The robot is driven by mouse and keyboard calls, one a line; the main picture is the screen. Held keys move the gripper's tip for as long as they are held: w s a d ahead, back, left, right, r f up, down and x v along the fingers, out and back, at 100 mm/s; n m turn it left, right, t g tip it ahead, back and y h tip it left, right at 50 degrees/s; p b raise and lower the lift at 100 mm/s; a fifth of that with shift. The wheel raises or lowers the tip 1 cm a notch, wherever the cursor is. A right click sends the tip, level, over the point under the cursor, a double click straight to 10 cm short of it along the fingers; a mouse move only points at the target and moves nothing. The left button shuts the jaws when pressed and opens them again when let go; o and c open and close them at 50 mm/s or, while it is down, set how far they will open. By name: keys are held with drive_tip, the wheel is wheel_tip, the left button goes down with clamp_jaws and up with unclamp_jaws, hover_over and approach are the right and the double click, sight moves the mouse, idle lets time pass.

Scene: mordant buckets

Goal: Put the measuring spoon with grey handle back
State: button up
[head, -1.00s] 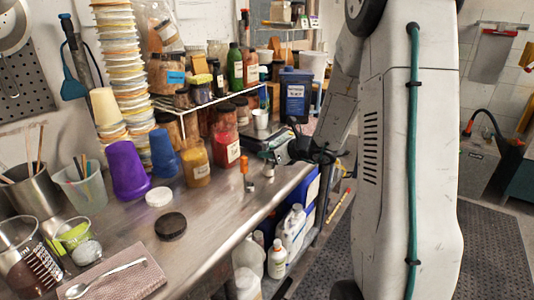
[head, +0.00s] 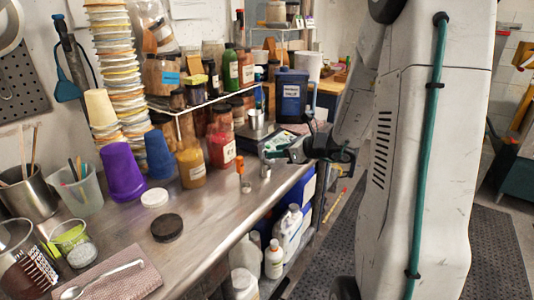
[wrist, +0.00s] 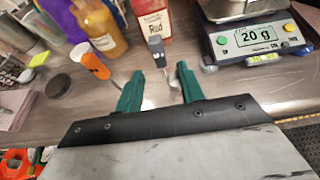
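The grey-handled measuring spoon (wrist: 156,48) shows in the wrist view, its handle toward the red-labelled bottle and its thin stem running down between my fingertips. It is small in the head view (head: 265,171), near the counter's edge. My gripper (wrist: 160,80) is open, with one green finger on each side of the stem; I cannot tell whether either touches it. In the head view my gripper (head: 270,154) is over the counter's right edge, close to the spoon. An orange-handled tool (wrist: 96,65) is to the left, outside the fingers. The spoon's bowl is not clear.
The scale (wrist: 252,38) reads 20 g, at right in the wrist view. A red bottle (head: 222,150) and an orange-yellow bottle (head: 191,168) stand behind. A black lid (head: 167,227) and a white lid (head: 154,198) lie left. The front middle of the counter (head: 205,225) is clear.

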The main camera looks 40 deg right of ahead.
drive_tip(key=v, duration=0.5)
drive_tip(key=s+a+r+n+g+y, duration=0.2)
drive_tip(key=s+a+r+n+g, duration=0.15)
drive_tip(key=a+n, duration=0.55)
drive_tip(key=s+a+r+n+g+y, duration=0.2)
drive_tip(key=s+a+n+g, duration=0.4)
drive_tip(key=a, duration=0.6)
drive_tip(key=s+r+n+g+h, duration=0.1)
drive_tip(key=s+n+h, duration=0.7)
drive_tip(key=s+n, duration=0.7)
drive_tip(key=shift+s+a+r+n+g+h, duration=0.3)
drive_tip(key=shift+s+n+g, duration=0.05)
drive_tip(key=shift+n, duration=0.65)
